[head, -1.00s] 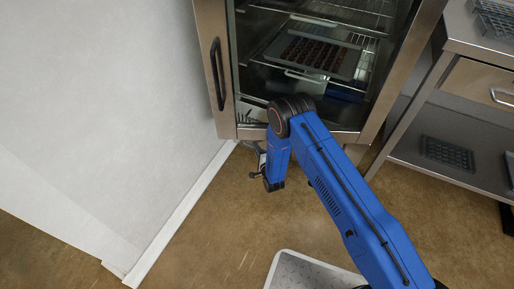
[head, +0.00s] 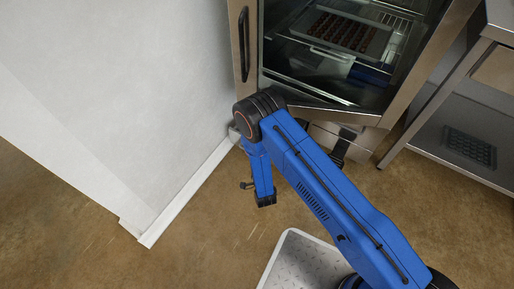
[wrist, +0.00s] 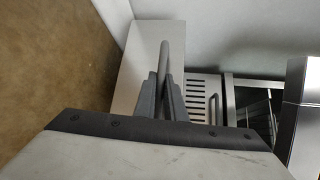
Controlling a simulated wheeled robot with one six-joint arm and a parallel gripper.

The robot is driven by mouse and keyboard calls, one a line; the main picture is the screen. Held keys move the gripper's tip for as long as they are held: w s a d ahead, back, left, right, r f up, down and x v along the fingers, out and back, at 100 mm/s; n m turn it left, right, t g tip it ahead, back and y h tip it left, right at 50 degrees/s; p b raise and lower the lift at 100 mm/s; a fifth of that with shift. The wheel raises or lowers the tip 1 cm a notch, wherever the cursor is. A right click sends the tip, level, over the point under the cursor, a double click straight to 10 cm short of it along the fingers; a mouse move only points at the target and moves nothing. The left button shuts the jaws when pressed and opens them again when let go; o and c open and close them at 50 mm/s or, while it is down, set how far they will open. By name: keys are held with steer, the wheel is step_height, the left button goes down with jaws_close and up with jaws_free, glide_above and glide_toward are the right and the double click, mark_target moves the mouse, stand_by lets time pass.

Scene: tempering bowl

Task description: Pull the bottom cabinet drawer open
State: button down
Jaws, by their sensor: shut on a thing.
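The steel cabinet (head: 392,117) with a glass door stands at the top centre of the head view. A strip of its lower front (head: 325,139) shows below the door, mostly behind my arm. In the wrist view, my gripper (wrist: 166,78) is shut on a grey bar handle (wrist: 165,52). The handle stands in front of a plain pale panel (wrist: 140,65). My arm hides the gripper's hold in the head view. I cannot tell how far the bottom drawer is out.
A white wall with a skirting board (head: 190,190) runs along the left. A steel table (head: 435,150) with a dark tray (head: 468,147) on its lower shelf stands at the right. Brown floor (head: 200,245) lies clear at the front left.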

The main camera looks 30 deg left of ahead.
steer(key=shift+s, duration=0.6)
steer(key=c, duration=1.8)
jaws_free()
